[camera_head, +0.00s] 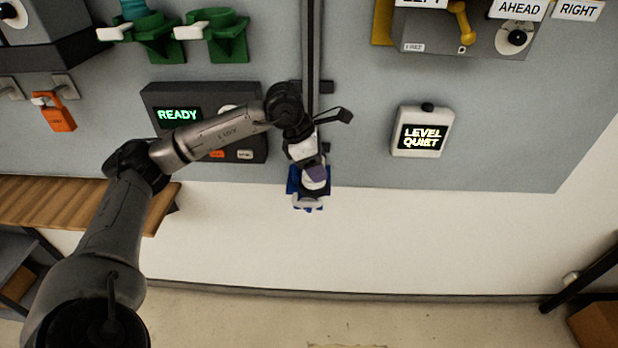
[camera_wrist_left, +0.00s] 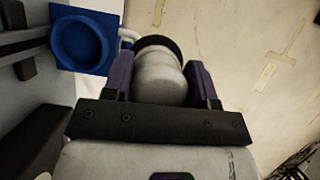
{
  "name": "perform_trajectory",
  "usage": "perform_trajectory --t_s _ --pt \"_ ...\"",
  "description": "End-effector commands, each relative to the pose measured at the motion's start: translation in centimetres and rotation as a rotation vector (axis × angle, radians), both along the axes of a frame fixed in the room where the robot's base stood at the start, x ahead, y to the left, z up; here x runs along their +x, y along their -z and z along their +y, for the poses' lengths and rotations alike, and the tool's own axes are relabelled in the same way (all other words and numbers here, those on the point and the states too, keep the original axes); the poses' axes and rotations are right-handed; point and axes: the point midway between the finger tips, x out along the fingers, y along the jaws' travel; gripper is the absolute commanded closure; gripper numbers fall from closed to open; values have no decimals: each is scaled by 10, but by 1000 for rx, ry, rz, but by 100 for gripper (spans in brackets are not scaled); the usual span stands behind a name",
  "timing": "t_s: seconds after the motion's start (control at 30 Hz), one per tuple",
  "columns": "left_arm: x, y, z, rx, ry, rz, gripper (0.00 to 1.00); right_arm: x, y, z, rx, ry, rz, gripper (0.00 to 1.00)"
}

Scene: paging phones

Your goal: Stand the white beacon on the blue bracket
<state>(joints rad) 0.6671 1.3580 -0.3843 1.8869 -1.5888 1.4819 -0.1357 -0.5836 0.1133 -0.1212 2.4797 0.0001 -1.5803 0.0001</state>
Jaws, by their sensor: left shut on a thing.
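My left gripper (camera_head: 316,172) is in front of the wall, at the blue bracket (camera_head: 293,181). In the left wrist view, the two purple fingers of this gripper (camera_wrist_left: 160,68) are shut on the white beacon (camera_wrist_left: 158,80), one on each side. The beacon is a pale rounded cylinder with a dark ring at its far end. The blue bracket also shows in the left wrist view (camera_wrist_left: 78,45), with a round recess, up and left of the beacon. The beacon is beside the recess, not in it. In the head view the gripper covers much of both. My right gripper is not in view.
A READY box (camera_head: 178,114) is on the wall left of the bracket, partly behind my left arm. A LEVEL QUIET box (camera_head: 421,132) is to the right. A wooden shelf (camera_head: 80,200) is at the left.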

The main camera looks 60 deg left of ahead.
Motion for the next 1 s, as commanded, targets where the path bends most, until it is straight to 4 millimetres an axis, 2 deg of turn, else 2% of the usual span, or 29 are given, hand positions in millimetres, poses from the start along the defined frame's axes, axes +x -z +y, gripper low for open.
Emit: perform_trajectory --t_s 0.13,0.33,0.7,1.0 --pt "-2 -10 22 1 -168 -1 86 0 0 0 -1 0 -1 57" --pt "4 -10 43 -4 -260 0 86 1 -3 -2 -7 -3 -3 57" --pt "45 31 101 -7 -267 1 86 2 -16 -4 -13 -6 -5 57" --pt "63 51 126 -5 -262 -1 86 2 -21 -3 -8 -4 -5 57"
